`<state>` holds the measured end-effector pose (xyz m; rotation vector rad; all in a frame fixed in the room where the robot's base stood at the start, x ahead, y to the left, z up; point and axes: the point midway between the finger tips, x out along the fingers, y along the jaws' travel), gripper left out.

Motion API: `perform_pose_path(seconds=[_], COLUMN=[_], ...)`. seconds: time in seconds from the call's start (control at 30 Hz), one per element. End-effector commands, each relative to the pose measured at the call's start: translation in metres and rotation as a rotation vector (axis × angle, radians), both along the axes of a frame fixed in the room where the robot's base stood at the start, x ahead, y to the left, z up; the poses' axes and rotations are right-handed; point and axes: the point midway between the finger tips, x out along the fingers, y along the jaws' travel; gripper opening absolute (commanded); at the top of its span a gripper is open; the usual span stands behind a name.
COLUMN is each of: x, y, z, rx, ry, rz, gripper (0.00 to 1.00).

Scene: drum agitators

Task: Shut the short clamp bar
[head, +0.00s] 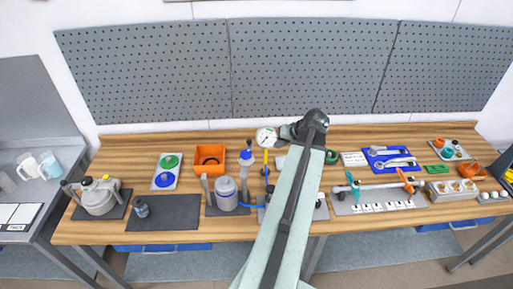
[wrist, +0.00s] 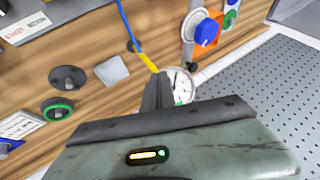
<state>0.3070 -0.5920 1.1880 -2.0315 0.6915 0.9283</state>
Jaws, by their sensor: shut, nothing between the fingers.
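I cannot tell for sure which part is the short clamp bar. A grey plate (head: 345,208) at the right of the bench carries a pale rail (head: 382,186) with a teal handle (head: 353,184) and an orange handle (head: 405,181). Two grey drums, one at the far left (head: 100,199) and one nearer the middle (head: 226,193), have upright grey posts beside them. My gripper (head: 285,131) is over the back middle of the bench, away from these. In the wrist view my gripper (wrist: 158,90) is shut and empty, its tips close to a white dial gauge (wrist: 181,86).
The gauge (head: 266,137) is at the bench's back. A yellow tool (wrist: 147,62) on a blue cord is near my fingertips. An orange bin (head: 210,153) and a blue-topped part (head: 246,157) stand left of my arm. Pegboards (head: 300,68) rise behind. A dark mat (head: 163,212) is mostly bare.

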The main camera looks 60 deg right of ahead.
Motion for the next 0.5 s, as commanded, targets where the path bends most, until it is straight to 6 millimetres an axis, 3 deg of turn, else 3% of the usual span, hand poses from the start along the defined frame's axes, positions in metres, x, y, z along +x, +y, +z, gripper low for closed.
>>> perform_pose_path(seconds=[0.5], x=[0.070], y=[-0.010], z=[-0.089], rx=[0.000], ry=[0.001], rz=[0.018], gripper=[0.00])
